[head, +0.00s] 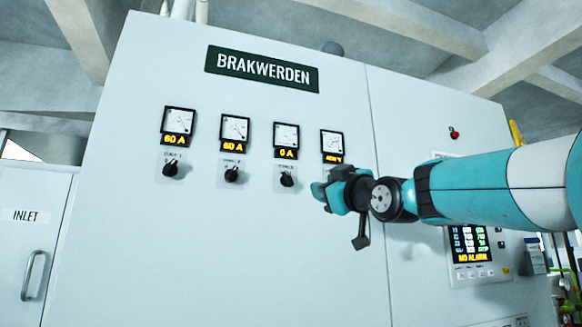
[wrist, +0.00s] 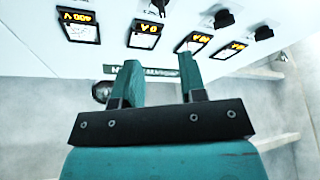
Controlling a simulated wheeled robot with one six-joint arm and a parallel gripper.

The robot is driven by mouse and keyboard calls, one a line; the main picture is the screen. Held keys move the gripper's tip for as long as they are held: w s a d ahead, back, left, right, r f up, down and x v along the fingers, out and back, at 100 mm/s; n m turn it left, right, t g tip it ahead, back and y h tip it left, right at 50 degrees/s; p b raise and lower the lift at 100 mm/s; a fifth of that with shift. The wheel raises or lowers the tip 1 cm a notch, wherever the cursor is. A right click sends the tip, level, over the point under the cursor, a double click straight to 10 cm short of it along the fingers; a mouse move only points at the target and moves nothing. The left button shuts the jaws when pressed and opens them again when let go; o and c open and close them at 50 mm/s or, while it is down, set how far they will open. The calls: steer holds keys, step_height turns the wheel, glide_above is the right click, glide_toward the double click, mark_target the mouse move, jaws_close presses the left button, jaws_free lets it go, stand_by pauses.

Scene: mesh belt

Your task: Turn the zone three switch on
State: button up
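The third switch from the left (head: 287,180) is a black rotary knob on the pale cabinet front, under a meter (head: 286,137) with a yellow "0 A" display. Its small label is too blurred to read for certain. In the wrist view this knob (wrist: 158,5) is at the top edge, beyond the "0 A" meter (wrist: 145,33). My gripper (head: 319,190) is in front of the panel, just right of the third knob and apart from it. In the wrist view my gripper (wrist: 160,72) has its two teal fingers apart with nothing between them.
Two similar knobs (head: 170,170) (head: 231,175) sit to the left under meters reading about 60 A. A fourth meter (head: 332,145) is above my gripper, which hides what is below it. A "NO ALARM" display (head: 472,257) is at right. The panel below the knobs is clear.

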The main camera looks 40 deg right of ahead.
mark_target(290, 179)
steer(key=p+x, duration=1.2)
steer(key=x, duration=0.2)
steer(key=shift+w, duration=0.25)
steer(key=shift+w+p, duration=0.3)
steer(key=shift+w, duration=0.2)
steer(key=shift+s+r, duration=0.1)
jaws_close()
